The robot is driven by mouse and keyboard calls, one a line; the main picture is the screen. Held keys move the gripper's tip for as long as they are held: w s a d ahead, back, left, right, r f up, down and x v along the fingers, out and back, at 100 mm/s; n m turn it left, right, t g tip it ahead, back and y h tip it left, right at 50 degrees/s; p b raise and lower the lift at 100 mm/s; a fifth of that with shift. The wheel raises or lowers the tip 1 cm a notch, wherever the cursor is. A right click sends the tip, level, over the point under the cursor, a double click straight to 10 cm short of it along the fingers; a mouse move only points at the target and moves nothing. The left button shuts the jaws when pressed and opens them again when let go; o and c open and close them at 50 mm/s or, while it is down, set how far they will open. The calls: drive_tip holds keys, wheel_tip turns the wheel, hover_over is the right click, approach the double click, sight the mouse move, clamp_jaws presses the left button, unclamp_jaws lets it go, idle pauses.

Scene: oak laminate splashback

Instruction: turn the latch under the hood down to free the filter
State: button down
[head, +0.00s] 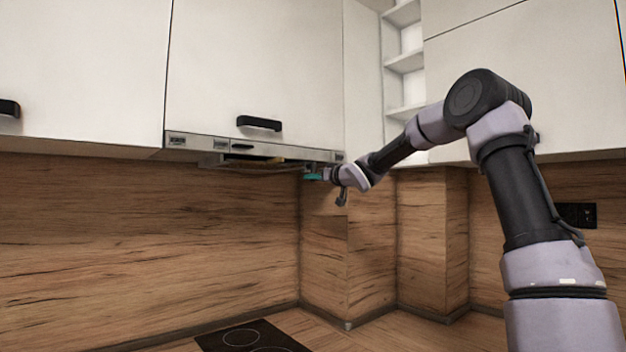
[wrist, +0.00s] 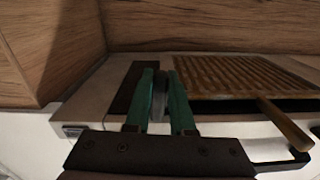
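The range hood (head: 190,141) is a thin metal strip under the white wall cabinet, and its underside shows in the wrist view. The filter (wrist: 235,75) is a ribbed brownish panel there. A dark grey upright part, which looks like the latch (wrist: 159,92), stands beside the filter's left edge in the wrist view. My gripper (wrist: 160,80) has green fingers, one on each side of this part, with no clear gap seen. In the head view my gripper (head: 313,176) is small, under the hood's right end; the latch cannot be made out there.
A brass-coloured bar (wrist: 286,122) sticks out near the filter's front edge. The wooden splashback (wrist: 215,22) lies close behind, with a wooden corner column (head: 325,245) near my gripper. A black cooktop (head: 250,337) is below. The space under the hood's left part is free.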

drive_tip(key=shift+w+d+n, duration=0.1)
drive_tip(key=shift+d+n, duration=0.1)
drive_tip(key=shift+n, duration=0.5)
drive_tip(key=c, duration=0.8)
unclamp_jaws()
drive_tip(key=shift+o, duration=0.2)
drive_tip(key=v, duration=1)
drive_tip(key=shift+s+d, duration=0.25)
drive_tip(key=shift+s, duration=0.1)
